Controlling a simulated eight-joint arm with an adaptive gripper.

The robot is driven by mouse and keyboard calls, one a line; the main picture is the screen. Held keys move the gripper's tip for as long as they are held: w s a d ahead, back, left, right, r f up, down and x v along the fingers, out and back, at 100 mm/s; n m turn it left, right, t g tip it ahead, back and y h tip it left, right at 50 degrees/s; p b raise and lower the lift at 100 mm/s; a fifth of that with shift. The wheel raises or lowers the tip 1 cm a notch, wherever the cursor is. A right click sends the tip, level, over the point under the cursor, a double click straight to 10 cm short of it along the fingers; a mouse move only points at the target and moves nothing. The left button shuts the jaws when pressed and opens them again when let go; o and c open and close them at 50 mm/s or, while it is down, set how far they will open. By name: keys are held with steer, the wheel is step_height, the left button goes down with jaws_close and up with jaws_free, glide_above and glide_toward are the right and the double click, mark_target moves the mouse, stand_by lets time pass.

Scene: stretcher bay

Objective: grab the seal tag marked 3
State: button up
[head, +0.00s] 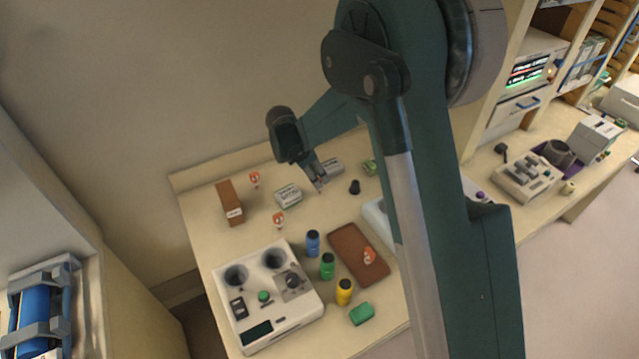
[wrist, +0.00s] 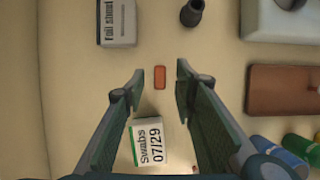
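A small orange-red piece (wrist: 160,77) lies on the bench, seen between my fingertips in the wrist view; I see no number on it and cannot tell if it is a seal tag. My gripper (wrist: 160,80) is open and empty, one finger on each side of that piece in the picture. In the head view my gripper (head: 318,178) is low near the back of the bench. Red-and-white tags stand at the back left (head: 254,179), by the white box (head: 278,220) and on the brown mat (head: 369,257). Their numbers are too small to read.
A Swabs box (wrist: 150,143) is close below the fingertips in the wrist view. A foil sheet box (wrist: 116,24) and a dark cone (wrist: 192,13) stand beyond.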

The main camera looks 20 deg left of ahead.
steer(key=shift+x, duration=1.45)
steer(key=shift+c, duration=0.2)
steer(key=c, duration=0.7)
